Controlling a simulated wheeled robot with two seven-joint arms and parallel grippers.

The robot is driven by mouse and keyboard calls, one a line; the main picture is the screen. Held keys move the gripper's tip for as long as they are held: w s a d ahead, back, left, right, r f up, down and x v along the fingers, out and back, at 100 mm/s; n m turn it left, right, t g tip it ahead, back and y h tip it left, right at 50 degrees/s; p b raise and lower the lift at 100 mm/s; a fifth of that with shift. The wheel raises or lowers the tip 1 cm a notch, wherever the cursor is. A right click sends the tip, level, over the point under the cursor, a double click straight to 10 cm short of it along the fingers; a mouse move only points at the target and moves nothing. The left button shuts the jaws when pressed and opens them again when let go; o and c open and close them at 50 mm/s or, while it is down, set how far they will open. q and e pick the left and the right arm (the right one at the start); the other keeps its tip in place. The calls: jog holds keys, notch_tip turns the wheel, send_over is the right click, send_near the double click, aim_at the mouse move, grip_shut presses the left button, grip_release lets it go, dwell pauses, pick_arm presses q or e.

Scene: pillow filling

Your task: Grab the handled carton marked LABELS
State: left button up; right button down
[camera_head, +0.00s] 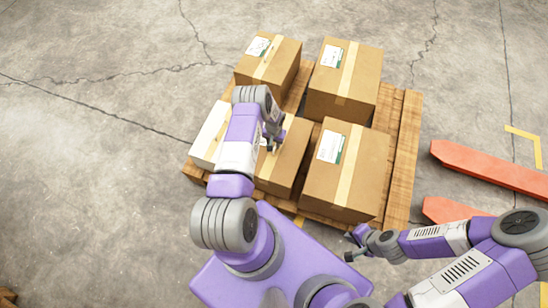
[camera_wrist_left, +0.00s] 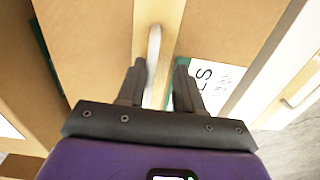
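The carton under my left gripper is brown with a pale tape strip. In the head view this carton (camera_head: 291,160) stands at the front middle of the pallet, partly hidden by my left arm. In the left wrist view its white label (camera_wrist_left: 207,80) shows the letters "LS"; the rest is hidden. A pale handle (camera_wrist_left: 154,45) stands up along the tape. My left gripper (camera_wrist_left: 160,72) is open, its fingers on either side of the handle's near end; it also shows in the head view (camera_head: 272,141). My right gripper (camera_head: 350,248) hangs off the pallet's front; its opening is unclear.
Brown cartons stand behind (camera_head: 267,62), at the back right (camera_head: 343,85) and at the front right (camera_head: 345,175). A white carton (camera_head: 209,137) is close on the left. All stand on a wooden pallet (camera_head: 402,150). Orange forks (camera_head: 490,168) lie right; the floor left is clear.

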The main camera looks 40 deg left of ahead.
pick_arm(q)
jog(key=shift+f, duration=0.45)
jog(key=shift+a+r, duration=0.1)
jog(key=c, duration=0.6)
grip_shut()
jog(key=shift+w+r, duration=0.1)
jog(key=shift+w, duration=0.05)
